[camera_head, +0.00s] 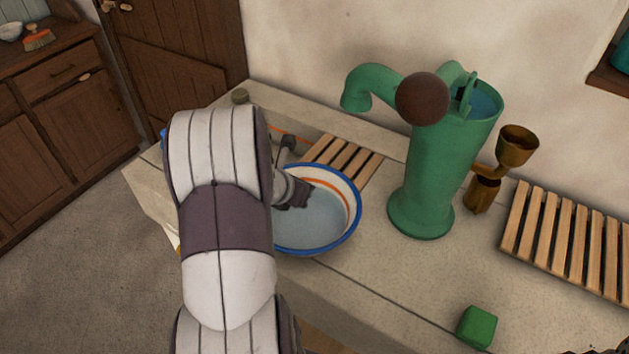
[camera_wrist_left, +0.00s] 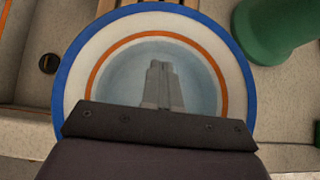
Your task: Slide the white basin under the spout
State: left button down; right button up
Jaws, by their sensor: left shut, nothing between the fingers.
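The white basin (camera_head: 335,228) has a blue rim and an orange band inside, and stands on the stone counter left of the green pump (camera_head: 430,170). It also fills the middle of the left wrist view (camera_wrist_left: 85,75). The pump's spout (camera_head: 356,98) curves out to the left, behind the basin in the picture. The basin overlaps the near end of a small wooden slat rack (camera_head: 362,160). My left gripper (camera_head: 300,192) reaches over the basin's inside, fingers shut and empty (camera_wrist_left: 162,88); whether they touch it I cannot tell. My left arm hides the basin's left side.
A green cube (camera_head: 477,327) lies near the counter's front edge. Brass cups (camera_head: 483,192) stand right of the pump, beside a larger slat rack (camera_head: 570,240). Counter (camera_head: 390,270) between basin and cube is clear.

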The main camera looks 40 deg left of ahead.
aim_at(324, 180)
pick_arm(q)
jog(key=x, duration=0.3)
jog(key=shift+s+d+f, duration=0.15)
jog(key=shift+d+f, duration=0.05)
jog(key=w, duration=0.4)
jog(key=shift+w+a+p, duration=0.15)
jog(key=shift+a+p, duration=0.2)
jog(key=shift+a, duration=0.05)
